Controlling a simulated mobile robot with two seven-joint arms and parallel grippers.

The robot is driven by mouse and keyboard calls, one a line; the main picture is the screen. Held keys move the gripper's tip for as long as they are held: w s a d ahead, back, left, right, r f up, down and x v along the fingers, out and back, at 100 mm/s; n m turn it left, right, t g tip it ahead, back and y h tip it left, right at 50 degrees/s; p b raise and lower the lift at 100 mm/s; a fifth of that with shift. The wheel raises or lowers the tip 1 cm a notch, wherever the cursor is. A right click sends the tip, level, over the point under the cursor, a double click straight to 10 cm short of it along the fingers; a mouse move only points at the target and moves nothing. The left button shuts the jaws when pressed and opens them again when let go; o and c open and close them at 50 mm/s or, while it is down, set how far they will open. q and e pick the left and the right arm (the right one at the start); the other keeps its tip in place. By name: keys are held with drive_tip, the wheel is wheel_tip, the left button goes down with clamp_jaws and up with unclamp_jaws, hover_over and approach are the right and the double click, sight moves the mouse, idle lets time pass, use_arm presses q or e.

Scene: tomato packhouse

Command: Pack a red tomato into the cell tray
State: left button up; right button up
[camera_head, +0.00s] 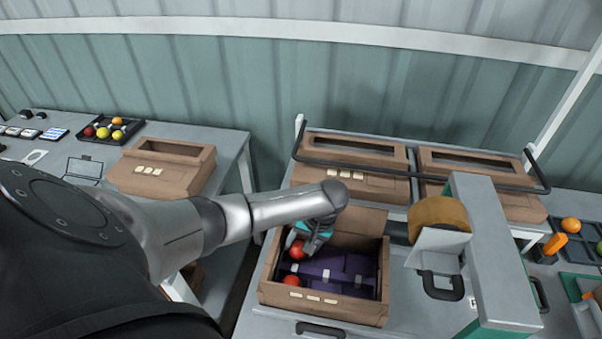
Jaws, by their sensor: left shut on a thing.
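The purple cell tray (335,265) lies inside an open brown carton (320,303) on the bench in front of me. My left gripper (308,246) reaches into the carton's back left part and is shut on a red tomato (297,250). This tomato is at the tray's left side; I cannot tell whether it touches a cell. Another red tomato (291,281) sits at the tray's front left. The tray's middle and right show no tomatoes. The gripper fingers are small and partly hidden by the wrist. My right gripper is not in view.
A tape dispenser with a brown roll (438,217) stands right of the carton, beside a grey upright frame (492,250). A black tray (84,142) of mixed tomatoes is on the left table.

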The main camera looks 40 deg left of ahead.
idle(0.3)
use_arm(q)
drive_tip(key=o, duration=1)
drive_tip(key=c, duration=0.3)
wheel_tip(320, 180, up, 6)
drive_tip(key=p, duration=0.7)
idle(0.4)
